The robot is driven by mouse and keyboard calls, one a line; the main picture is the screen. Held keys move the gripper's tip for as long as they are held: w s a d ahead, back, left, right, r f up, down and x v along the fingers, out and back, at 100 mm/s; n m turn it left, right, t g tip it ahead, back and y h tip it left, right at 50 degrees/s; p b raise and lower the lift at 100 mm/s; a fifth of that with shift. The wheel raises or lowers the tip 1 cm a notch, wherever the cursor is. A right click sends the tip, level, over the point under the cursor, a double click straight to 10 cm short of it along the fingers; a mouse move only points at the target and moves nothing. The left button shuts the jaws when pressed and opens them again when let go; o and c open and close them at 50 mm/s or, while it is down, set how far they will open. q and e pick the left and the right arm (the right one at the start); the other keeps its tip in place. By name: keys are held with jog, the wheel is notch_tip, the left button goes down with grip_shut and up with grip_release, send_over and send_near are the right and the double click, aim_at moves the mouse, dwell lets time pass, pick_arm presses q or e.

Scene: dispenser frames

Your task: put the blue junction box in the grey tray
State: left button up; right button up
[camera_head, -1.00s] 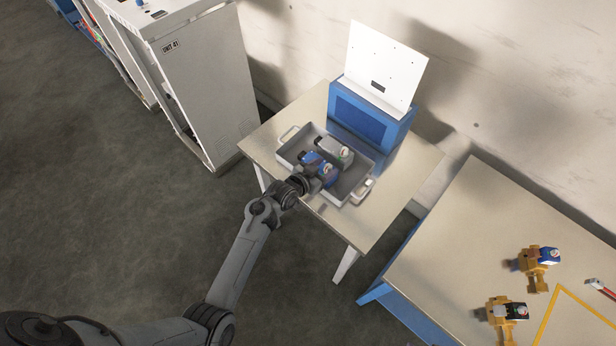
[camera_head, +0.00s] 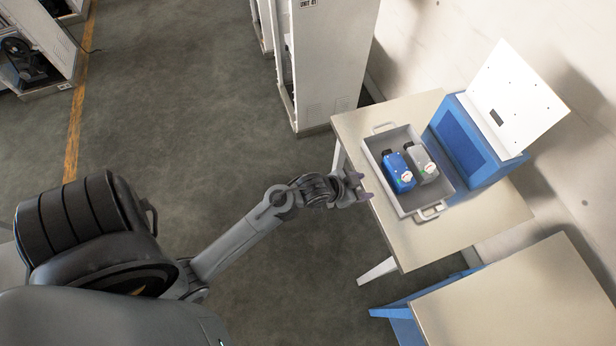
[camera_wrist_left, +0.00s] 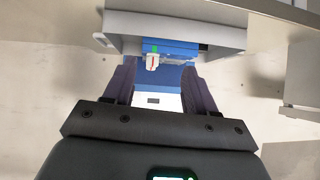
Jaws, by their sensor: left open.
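The blue junction box (camera_head: 398,172) lies inside the grey tray (camera_head: 401,205), next to a grey box (camera_head: 422,163). The tray sits on the table and has a handle at each end. My left gripper (camera_head: 362,188) is open and empty, just left of the tray near the table's edge, apart from the box. In the left wrist view, the open fingers (camera_wrist_left: 162,88) frame the blue box (camera_wrist_left: 178,48) beyond them, with the tray wall (camera_wrist_left: 225,38) around it. My right gripper is not in view.
A blue case with a raised white panel (camera_head: 515,98) stands behind the tray. A white cabinet (camera_head: 325,60) is at the table's far left. Another table (camera_head: 530,300) is at the lower right. The floor left of the table is clear.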

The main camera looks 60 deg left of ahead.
pick_arm(q)
jog(key=s+d+r+g, duration=0.1)
jog(key=s+g, duration=0.2)
jog(key=s, duration=0.7)
jog(key=s+r+n+g+y, duration=0.1)
jog(key=s+r+g, duration=0.1)
jog(key=s, duration=0.9)
jog(key=shift+s+d+r+g+y, duration=0.15)
jog(key=shift+d+r+g+y, duration=0.15)
jog(key=shift+g, duration=0.6)
notch_tip(320, 180, up, 13)
jog(key=p, duration=1.3)
